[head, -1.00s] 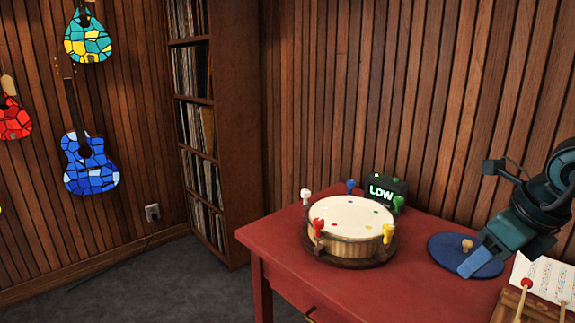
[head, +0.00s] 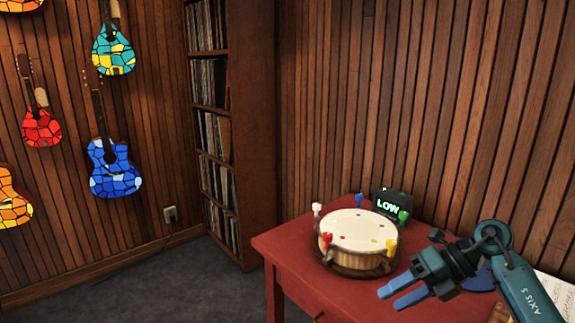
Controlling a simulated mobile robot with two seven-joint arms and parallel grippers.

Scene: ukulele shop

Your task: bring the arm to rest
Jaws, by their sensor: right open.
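My right gripper (head: 395,294) is open and empty, with its two blue fingers pointing left above the front part of the red table (head: 285,246). It is in front of and to the right of the round wooden drum (head: 352,238), apart from it in the picture. My right arm (head: 515,280) comes in from the lower right and hides most of a blue disc (head: 482,277) on the table. My left gripper is not in view.
The drum carries coloured pegs around its rim. A black box (head: 388,204) reading LOW stands behind it. Sheet music (head: 557,291) lies at the right edge. A record shelf (head: 254,140) and hanging ukuleles, one blue (head: 113,172), are at the left. Dark floor lies open there.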

